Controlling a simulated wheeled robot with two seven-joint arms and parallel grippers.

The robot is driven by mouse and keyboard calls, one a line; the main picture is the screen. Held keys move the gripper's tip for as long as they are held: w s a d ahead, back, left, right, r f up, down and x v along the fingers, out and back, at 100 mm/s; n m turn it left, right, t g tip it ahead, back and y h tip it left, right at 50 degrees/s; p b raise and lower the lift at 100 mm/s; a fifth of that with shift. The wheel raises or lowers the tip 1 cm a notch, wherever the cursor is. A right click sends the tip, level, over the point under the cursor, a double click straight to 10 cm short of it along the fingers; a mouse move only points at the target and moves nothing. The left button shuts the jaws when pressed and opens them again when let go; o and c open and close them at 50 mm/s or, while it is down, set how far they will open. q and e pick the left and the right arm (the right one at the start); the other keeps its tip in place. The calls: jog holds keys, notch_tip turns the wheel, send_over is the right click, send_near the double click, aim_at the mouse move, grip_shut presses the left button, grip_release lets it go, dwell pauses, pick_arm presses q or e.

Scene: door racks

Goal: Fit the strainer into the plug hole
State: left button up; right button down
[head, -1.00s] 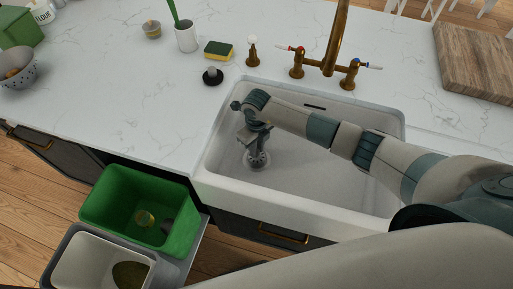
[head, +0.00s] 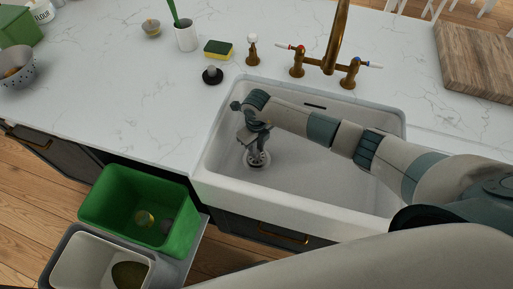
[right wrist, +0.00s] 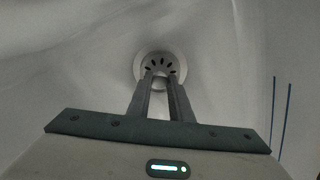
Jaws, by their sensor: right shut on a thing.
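The white sink (head: 320,170) holds my right gripper (head: 257,151), which reaches down to its floor at the left. The gripper is shut on the strainer (right wrist: 153,66), a small round metal piece with dark slots. In the right wrist view the fingertips (right wrist: 160,75) grip it at its near side or middle. A paler ring, the rim of the plug hole (right wrist: 180,62), shows around the strainer. The strainer is over or in the hole; whether it is fully seated I cannot tell. My left gripper is not in view.
A brass tap (head: 335,45) stands behind the sink. A black plug (head: 212,75), a sponge (head: 218,49) and a white cup (head: 186,38) are on the counter. A green bin (head: 135,215) stands open below, left of the sink.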

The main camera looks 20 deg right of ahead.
jog(key=shift+f+b, duration=0.85)
jog(key=shift+f, duration=0.25)
jog(key=c, duration=1.5)
grip_release()
jog(key=shift+r+b, duration=2.2)
jog(key=shift+r, duration=6.55)
jog(key=shift+f, duration=0.1)
